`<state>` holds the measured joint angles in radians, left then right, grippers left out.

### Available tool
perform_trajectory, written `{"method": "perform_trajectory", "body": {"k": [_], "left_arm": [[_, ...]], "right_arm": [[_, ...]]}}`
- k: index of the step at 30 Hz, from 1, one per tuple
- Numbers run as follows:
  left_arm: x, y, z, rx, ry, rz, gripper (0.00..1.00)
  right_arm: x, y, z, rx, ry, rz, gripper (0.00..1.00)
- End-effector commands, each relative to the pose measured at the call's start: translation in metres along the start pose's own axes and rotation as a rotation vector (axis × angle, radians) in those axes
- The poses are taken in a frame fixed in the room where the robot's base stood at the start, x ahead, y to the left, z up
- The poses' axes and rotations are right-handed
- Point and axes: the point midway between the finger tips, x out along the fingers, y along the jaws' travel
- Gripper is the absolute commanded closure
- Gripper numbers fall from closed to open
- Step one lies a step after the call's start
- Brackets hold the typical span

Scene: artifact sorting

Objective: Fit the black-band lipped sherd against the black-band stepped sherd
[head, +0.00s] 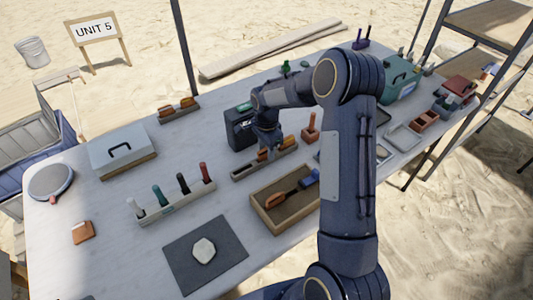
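My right arm reaches over the table, and its gripper (268,151) points down at a slotted wooden rack (240,174) holding orange-brown sherds (287,142). The fingers are small and overlap the sherds, so I cannot tell whether they are open or shut on one. A single orange-brown sherd (82,232) lies flat on the table at the left. More orange-brown sherds (178,106) stand in a second rack at the back. Bands, lips and steps are too small to read, so I cannot tell which are the black-band lipped and stepped sherds. My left gripper is not in view.
A dark mat (225,260) with a pale stone (204,250) lies in front. A rack of colored-handled tools (175,203), a wooden tray (290,217) with a brush, a dark box (236,132) and a lidded grey box (123,150) stand around. The left front table is mostly clear.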

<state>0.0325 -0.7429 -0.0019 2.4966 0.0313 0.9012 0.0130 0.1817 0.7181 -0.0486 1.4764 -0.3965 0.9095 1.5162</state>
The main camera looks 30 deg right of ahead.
Motion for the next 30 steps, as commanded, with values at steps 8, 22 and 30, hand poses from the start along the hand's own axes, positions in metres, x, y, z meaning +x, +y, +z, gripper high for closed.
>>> {"method": "perform_trajectory", "body": {"k": [8,22,30], "left_arm": [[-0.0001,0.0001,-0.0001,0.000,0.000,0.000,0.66],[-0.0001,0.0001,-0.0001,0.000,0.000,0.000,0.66],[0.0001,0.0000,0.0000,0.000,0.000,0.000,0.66]], "right_arm": [[0.0034,0.0000,0.0001,-0.001,0.000,-0.001,0.65],[0.0029,-0.0001,0.0001,-0.001,0.000,-0.001,1.00],[-0.0038,-0.0006,0.0000,-0.001,0.001,-0.003,1.00]]}}
